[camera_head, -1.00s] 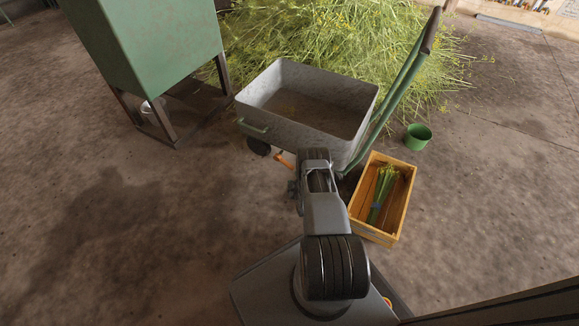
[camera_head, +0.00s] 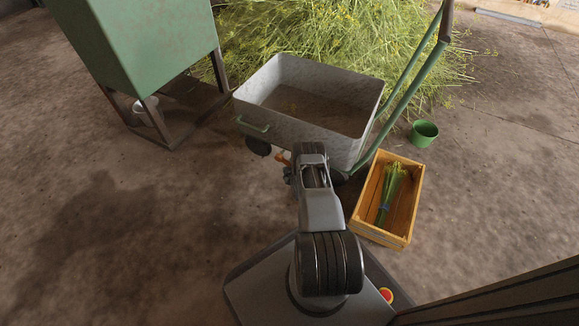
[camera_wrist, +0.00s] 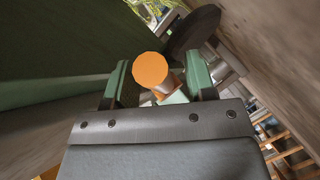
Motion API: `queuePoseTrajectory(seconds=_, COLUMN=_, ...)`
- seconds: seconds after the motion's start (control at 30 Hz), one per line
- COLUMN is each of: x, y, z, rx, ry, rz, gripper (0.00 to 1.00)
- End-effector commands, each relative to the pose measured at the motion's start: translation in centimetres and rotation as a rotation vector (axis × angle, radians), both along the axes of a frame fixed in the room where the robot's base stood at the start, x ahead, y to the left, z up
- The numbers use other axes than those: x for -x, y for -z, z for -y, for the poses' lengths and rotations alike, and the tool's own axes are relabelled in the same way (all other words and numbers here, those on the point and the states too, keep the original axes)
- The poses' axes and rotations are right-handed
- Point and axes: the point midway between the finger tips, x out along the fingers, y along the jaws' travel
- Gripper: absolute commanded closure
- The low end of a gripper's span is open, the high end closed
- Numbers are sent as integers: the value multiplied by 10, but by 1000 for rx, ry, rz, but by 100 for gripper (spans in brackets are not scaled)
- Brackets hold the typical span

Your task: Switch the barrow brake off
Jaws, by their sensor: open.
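The grey barrow (camera_head: 300,131) stands ahead of me with its green handle up at the right. Its orange brake lever (camera_head: 282,158) shows small below the tray's near side, partly hidden by my arm. In the wrist view the round orange end of the lever (camera_wrist: 150,70) faces the camera. My gripper (camera_wrist: 157,62) is open, with one green finger on each side of the orange end. I cannot tell whether either finger touches it. In the head view my gripper is mostly hidden by my arm.
A wooden crate (camera_head: 362,236) with a tied green bundle (camera_head: 389,190) stands right of my arm. A green pot (camera_head: 424,134) is behind it. A green tank on legs (camera_head: 150,50) stands left; cut herbs (camera_head: 300,30) lie behind the barrow. Floor at left is clear.

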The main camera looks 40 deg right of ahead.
Motion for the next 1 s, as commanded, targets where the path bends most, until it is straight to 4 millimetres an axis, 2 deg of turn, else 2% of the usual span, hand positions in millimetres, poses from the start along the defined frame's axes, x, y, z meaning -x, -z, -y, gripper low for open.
queuePoseTrajectory(seconds=0.1, x=1, y=0, z=2, rx=0, ry=3, rz=0, gripper=50)
queuePoseTrajectory(seconds=0.63, x=0, y=0, z=-2, rx=1, ry=-2, rz=0, gripper=100)
queuePoseTrajectory(seconds=1.0, x=5, y=-4, z=-4, rx=9, ry=-8, rz=-18, gripper=100)
